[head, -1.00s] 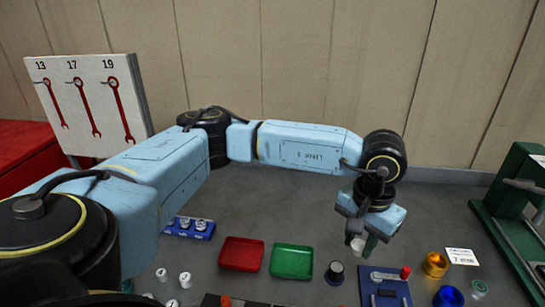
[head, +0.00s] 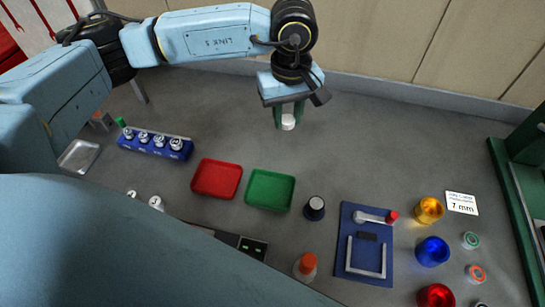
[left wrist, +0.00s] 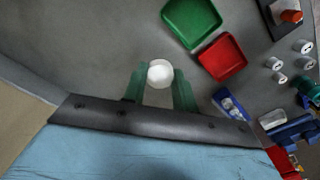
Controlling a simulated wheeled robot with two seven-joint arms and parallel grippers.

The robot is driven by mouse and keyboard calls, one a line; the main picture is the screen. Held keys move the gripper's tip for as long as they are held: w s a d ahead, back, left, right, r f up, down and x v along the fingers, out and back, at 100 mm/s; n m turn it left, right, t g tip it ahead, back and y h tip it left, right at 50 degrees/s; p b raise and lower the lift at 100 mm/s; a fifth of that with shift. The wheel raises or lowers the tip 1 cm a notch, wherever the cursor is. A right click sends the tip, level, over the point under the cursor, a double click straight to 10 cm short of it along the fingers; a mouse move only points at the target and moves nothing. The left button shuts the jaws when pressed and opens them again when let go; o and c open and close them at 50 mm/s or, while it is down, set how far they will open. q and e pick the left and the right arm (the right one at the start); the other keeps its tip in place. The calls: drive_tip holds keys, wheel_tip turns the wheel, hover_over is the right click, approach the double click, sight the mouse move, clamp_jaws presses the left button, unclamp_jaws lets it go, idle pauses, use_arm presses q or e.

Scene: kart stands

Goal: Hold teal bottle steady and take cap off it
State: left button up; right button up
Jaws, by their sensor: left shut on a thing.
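My left gripper (head: 289,119) points down behind the green tray and is shut on a small white round piece that looks like a cap (head: 288,122). In the left wrist view the white piece (left wrist: 160,73) sits between the tips of the green fingers (left wrist: 158,86). I cannot tell whether anything is attached beneath it. A large pale blue arm link covers the lower left of the head view and hides part of the table. My right gripper is not in view.
A red tray (head: 217,179) and a green tray (head: 270,190) lie mid-table. A dark bottle (head: 314,208), an orange-capped bottle (head: 305,265) and a blue board (head: 345,235) stand nearer. Coloured bowls are at right, a blue rack (head: 155,144) at left. The back strip is clear.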

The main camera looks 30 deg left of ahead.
use_arm(q)
drive_tip(key=n, duration=0.3)
drive_tip(key=f+n, duration=0.1)
drive_tip(key=shift+w+d, duration=0.25)
drive_tip(key=shift+d, duration=0.1)
drive_tip(key=d+f+n, duration=0.1)
drive_tip(key=n, duration=0.6)
drive_tip(key=n+b, duration=0.3)
drive_tip(key=n, duration=2.5)
approach(305, 174)
wheel_tip(305, 174, down, 3)
drive_tip(key=shift+w+f, duration=0.1)
drive_tip(key=shift+f, duration=1.75)
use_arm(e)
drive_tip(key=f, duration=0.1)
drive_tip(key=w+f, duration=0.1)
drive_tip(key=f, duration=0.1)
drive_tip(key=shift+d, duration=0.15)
